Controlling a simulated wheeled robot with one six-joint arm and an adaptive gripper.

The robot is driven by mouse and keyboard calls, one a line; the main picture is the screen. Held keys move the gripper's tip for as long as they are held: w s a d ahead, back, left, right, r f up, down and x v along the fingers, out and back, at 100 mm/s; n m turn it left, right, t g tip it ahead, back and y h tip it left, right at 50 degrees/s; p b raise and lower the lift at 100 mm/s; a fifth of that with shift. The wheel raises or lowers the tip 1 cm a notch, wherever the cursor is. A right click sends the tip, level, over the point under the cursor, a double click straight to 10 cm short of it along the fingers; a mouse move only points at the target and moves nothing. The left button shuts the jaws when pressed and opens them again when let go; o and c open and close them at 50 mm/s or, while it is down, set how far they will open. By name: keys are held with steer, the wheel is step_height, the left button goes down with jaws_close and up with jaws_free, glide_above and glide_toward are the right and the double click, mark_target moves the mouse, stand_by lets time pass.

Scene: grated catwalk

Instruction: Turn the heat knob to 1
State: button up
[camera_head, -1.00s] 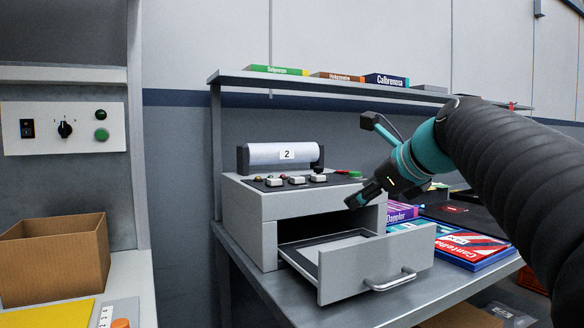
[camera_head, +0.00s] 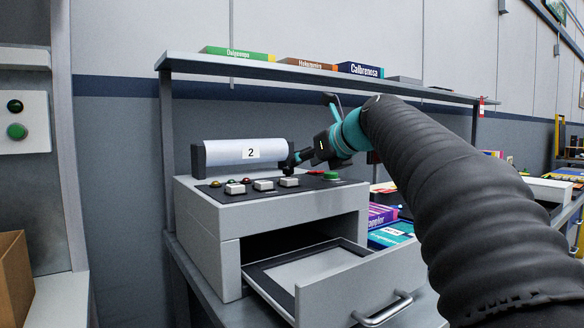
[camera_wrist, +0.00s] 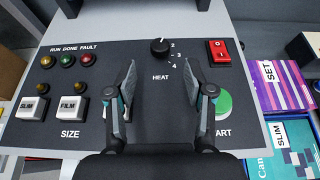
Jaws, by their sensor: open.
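The black heat knob (camera_wrist: 160,46) sits on the dark panel (camera_wrist: 155,120) of the grey machine, above the word HEAT. In the head view my gripper (camera_head: 291,161) is over the panel's back right part and hides the knob there.
A red switch (camera_wrist: 219,52) is right of the knob; a green START button (camera_wrist: 223,103) is by the right finger. White SIZE buttons (camera_wrist: 74,106) and lamps (camera_wrist: 67,61) are to the left. A roll (camera_head: 240,152) stands behind the panel. The drawer (camera_head: 360,286) below is open.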

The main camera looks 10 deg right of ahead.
mark_target(288, 173)
steer(key=shift+x, duration=2.7)
jaws_close()
